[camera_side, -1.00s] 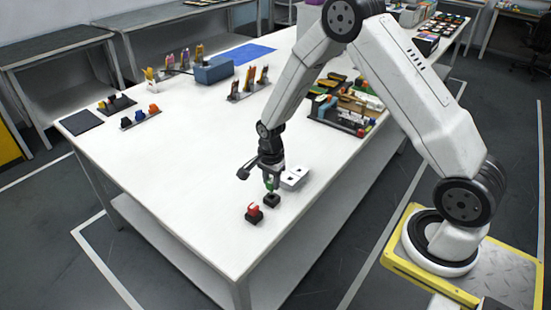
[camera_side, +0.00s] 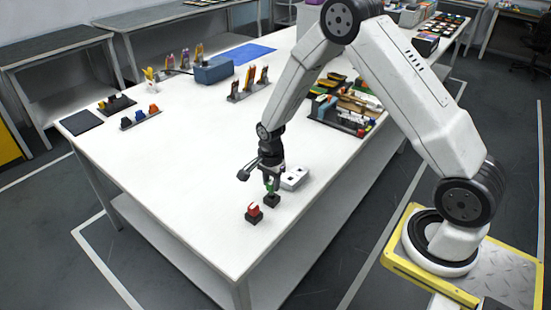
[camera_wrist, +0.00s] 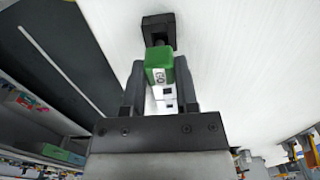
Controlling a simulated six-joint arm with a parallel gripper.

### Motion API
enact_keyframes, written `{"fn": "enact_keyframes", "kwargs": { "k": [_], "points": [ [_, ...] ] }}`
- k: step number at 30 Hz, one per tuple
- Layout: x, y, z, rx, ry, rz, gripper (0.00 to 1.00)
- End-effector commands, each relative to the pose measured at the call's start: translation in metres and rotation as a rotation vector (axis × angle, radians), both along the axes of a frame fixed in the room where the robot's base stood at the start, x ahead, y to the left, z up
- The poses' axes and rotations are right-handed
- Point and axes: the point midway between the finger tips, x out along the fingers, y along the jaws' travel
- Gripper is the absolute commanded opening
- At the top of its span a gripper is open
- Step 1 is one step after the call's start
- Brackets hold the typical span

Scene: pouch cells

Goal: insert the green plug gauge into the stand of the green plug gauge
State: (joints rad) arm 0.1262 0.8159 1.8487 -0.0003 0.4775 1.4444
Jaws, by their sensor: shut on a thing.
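The green plug gauge (camera_wrist: 160,65) is held between the two fingers of my gripper (camera_wrist: 160,85), with a white label on its face. In the side view my gripper (camera_side: 271,181) points down, with a bit of the green gauge (camera_side: 270,187) showing between its fingers. The black stand (camera_wrist: 159,30) lies directly beyond the gauge's far end in the wrist view. In the side view the stand (camera_side: 271,201) sits on the table right below the gripper. The gauge's tip is at the stand's opening; I cannot tell how deep it sits.
A red gauge in a black stand (camera_side: 254,213) sits just left of the green gauge's stand. A white block with dark holes (camera_side: 294,178) lies right behind the gripper. A crowded tray (camera_side: 340,125) stands farther back. The white table (camera_side: 175,165) is clear to the left.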

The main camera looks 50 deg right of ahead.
Motion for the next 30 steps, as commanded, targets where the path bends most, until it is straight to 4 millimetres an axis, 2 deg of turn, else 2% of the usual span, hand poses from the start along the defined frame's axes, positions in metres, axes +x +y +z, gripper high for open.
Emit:
{"fn": "enact_keyframes", "kwargs": {
  "k": [30],
  "points": [
    [0.0,0.0,-0.014,0.0,-0.001,0.0,0.0]
  ]
}}
